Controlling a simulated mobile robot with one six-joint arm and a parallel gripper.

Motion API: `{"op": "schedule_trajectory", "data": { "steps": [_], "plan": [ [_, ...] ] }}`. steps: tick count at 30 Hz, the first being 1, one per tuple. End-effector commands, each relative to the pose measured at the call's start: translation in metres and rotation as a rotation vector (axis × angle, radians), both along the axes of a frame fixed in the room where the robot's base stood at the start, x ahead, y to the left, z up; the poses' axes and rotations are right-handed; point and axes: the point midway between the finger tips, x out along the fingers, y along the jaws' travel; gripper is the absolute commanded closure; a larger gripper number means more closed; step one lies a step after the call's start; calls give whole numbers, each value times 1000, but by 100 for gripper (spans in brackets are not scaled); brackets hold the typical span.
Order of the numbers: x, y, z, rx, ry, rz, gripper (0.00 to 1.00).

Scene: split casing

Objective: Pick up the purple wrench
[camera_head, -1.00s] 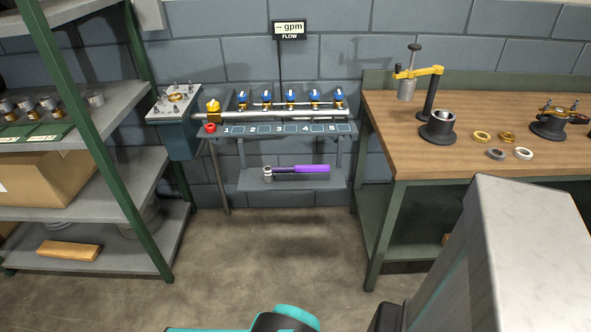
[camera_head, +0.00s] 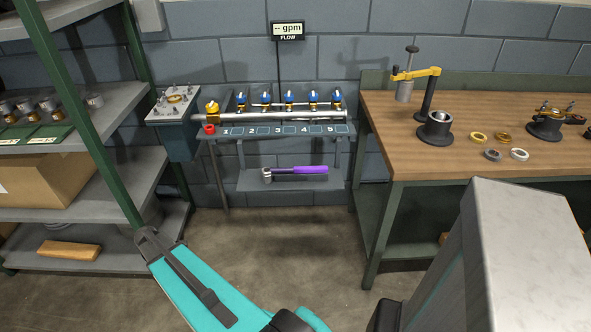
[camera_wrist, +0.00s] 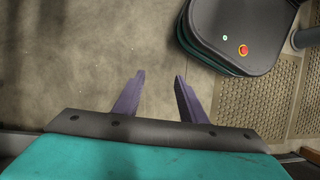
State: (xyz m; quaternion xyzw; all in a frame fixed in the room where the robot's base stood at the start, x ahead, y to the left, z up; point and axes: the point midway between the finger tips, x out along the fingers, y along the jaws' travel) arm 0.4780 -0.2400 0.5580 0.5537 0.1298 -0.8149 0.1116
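The purple wrench (camera_head: 300,171) lies flat on the small grey shelf (camera_head: 262,185) under the valve panel, its metal head to the left and its purple handle to the right. My arm reaches into the lower left of the head view, well short of the wrench and nearer to me. In the wrist view my gripper (camera_wrist: 156,82) has its two fingers apart with only bare floor between them. The wrench does not show in the wrist view. The fingertips are not clear in the head view.
A green-posted shelf rack (camera_head: 112,165) stands at the left. A wooden workbench (camera_head: 395,150) with several rings and a press stands at the right. The manifold (camera_head: 270,118) with several blue valves sits above the wrench's shelf. Floor between rack and bench is clear.

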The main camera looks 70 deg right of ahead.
Motion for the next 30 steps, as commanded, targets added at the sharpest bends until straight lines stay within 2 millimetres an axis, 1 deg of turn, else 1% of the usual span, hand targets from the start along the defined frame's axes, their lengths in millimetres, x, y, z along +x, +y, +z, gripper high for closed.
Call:
{"op": "schedule_trajectory", "data": {
  "steps": [1,5,6,10,11,12,14,18,23,26,30],
  "plan": [
    [7,-21,14,-1,-6,9,62],
    [13,-68,48,1,-7,48,62],
    [13,-83,60,3,-8,59,62],
    [12,-131,98,3,-7,94,62],
    [10,-142,106,3,-6,100,62],
    [8,-157,119,2,-5,108,62],
    [4,-178,137,1,-4,120,62],
    [-11,-225,179,-5,0,135,62],
    [-34,-275,228,-15,1,136,62],
    [-53,-304,260,-26,1,127,62],
    [-86,-346,307,-47,0,102,62]
  ]
}}
